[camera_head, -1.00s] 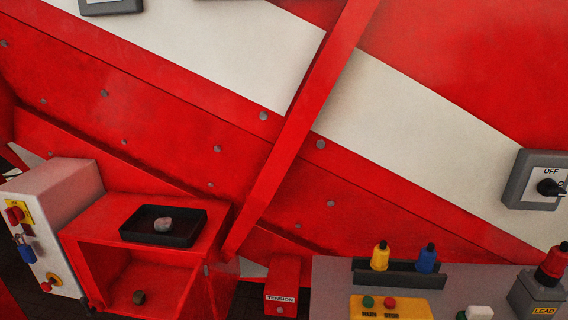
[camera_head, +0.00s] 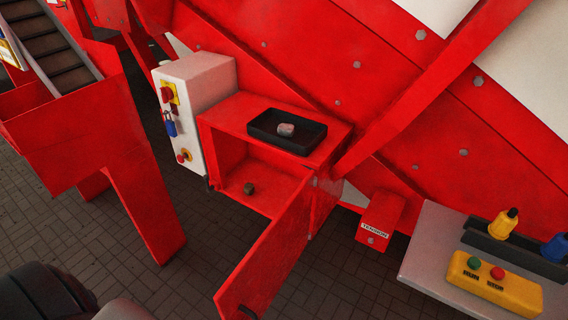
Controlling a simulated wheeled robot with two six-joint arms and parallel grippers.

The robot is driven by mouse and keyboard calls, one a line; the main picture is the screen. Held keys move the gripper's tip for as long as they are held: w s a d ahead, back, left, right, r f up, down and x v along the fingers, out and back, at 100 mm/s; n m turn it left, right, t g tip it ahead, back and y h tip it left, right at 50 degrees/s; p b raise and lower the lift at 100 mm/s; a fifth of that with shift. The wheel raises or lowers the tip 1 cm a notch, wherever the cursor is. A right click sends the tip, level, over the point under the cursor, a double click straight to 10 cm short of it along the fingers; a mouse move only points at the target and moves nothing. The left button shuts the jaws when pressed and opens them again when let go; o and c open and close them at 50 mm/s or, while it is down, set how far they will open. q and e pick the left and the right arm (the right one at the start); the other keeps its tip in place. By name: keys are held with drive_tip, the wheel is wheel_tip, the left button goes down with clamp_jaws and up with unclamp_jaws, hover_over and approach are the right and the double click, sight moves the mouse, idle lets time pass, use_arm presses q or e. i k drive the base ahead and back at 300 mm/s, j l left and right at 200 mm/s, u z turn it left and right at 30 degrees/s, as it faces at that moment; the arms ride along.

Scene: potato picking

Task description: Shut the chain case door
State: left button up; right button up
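The chain case is a red box (camera_head: 270,112) in the middle of the view, with its front open. Its red door (camera_head: 268,255) is hinged at the case's right side and stands wide open, swung out toward me. A dark handle (camera_head: 246,312) shows at the door's lower free end. A small dark lump (camera_head: 249,188) lies on the floor inside the case. A black tray (camera_head: 262,128) with a greyish stone (camera_head: 286,129) in it sits on top of the case. Neither of my grippers is in view.
A white control box (camera_head: 205,85) with red buttons and a blue padlock stands left of the case. A red TENSION box (camera_head: 380,220) and a grey console (camera_head: 428,258) with a yellow button box (camera_head: 490,285) are at right. Brick floor (camera_head: 195,220) is clear in front.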

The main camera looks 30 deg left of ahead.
sight(251, 288)
drive_tip(key=k+u, duration=0.2)
drive_tip(key=u, duration=0.65)
